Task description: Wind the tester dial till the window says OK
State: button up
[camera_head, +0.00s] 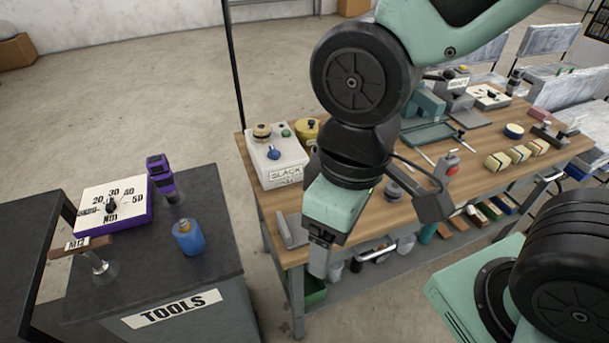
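The tester looks to be the white box (262,168) at the left end of the wooden bench. A label or window (286,175) on its front reads "SLACK", with a smaller, unclear line under it. On its top are a tan and dark round knob (262,131), a blue knob (273,154) and a small green knob (286,133); I cannot tell which is the dial. My gripper (318,268) points down near the bench's front left edge, in front of and right of the tester, apart from it. Its fingers are too unclear to tell if they are open.
A yellow round tin (306,130) stands right behind the tester. A grey metal bracket (290,232) lies near the bench's front left corner. The dark tools cart (215,265) at left bears a purple-edged NM dial (113,208) and a blue bottle (188,238). Floor shows between cart and bench.

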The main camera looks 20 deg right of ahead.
aim_at(273, 154)
jog(key=i+j, duration=0.15)
jog(key=j, duration=0.15)
jog(key=i+j, duration=0.1)
jog(key=j, duration=0.2)
jog(key=i+j, duration=0.15)
jog(key=j, duration=0.15)
jog(key=i+j, duration=0.1)
jog(key=j, duration=0.2)
jog(key=z, duration=0.05)
